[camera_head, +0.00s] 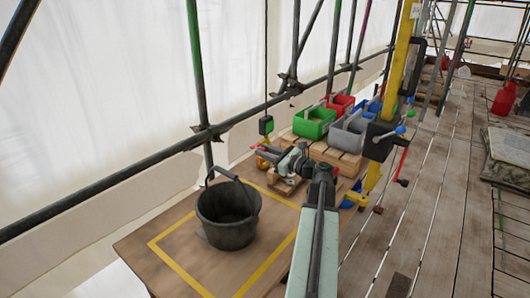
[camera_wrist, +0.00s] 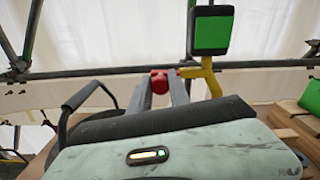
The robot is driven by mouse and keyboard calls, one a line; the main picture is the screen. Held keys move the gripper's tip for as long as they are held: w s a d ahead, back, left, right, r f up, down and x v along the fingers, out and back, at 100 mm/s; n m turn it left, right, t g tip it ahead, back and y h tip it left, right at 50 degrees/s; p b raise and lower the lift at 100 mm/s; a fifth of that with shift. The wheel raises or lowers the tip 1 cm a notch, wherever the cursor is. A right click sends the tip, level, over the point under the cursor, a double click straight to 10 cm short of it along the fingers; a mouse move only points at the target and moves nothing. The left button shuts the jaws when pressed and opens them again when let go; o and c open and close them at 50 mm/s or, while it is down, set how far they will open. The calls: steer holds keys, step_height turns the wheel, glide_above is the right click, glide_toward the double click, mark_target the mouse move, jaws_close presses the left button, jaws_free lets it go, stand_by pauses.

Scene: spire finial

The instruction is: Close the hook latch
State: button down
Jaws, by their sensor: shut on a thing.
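In the wrist view, the two fingers of my gripper (camera_wrist: 161,92) are closed around a red knob (camera_wrist: 159,80). The knob sits at the end of a yellow bent arm (camera_wrist: 200,72), which I take to be part of the hook latch. A black box with a green face (camera_wrist: 212,31) stands just above the yellow arm. In the head view, my gripper (camera_head: 272,151) reaches left past the wooden blocks, below the hanging green-faced box (camera_head: 266,125). The latch is small there and partly hidden by my gripper. Whether the hook sits in a catch cannot be seen.
A black bucket (camera_head: 228,225) with a raised handle stands on a yellow-outlined board (camera_head: 160,233), left of my arm. Green (camera_head: 313,123), grey (camera_head: 348,134) and red (camera_head: 340,103) bins stand on wood behind. A yellow post (camera_head: 399,60) rises right. The planks beyond have free room.

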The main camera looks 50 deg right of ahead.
steer(key=n, duration=0.1)
steer(key=f+n+b, duration=0.1)
steer(key=n, duration=0.1)
steer(key=shift+f+n, duration=0.25)
steer(key=shift+n, duration=0.05)
steer(key=n, duration=0.1)
steer(key=f+n+b, duration=0.1)
steer(key=shift+d+n, duration=0.15)
steer(key=shift+n, duration=0.15)
steer(key=shift+w+d+f+n+b, duration=0.1)
steer(key=shift+d+f+n+b, duration=0.4)
steer(key=shift+n, duration=1.6)
steer(key=shift+d+f+n+b, duration=0.25)
steer(key=shift+d+n, duration=0.4)
steer(key=shift+n, duration=1.45)
steer(key=shift+w+d+f+n+b, duration=0.1)
steer(key=shift+d+f+n+b, duration=0.35)
steer(key=shift+n, duration=1.65)
steer(key=shift+d+r, duration=0.15)
steer(key=shift+d, duration=0.05)
steer(key=c, duration=1.2)
jaws_free()
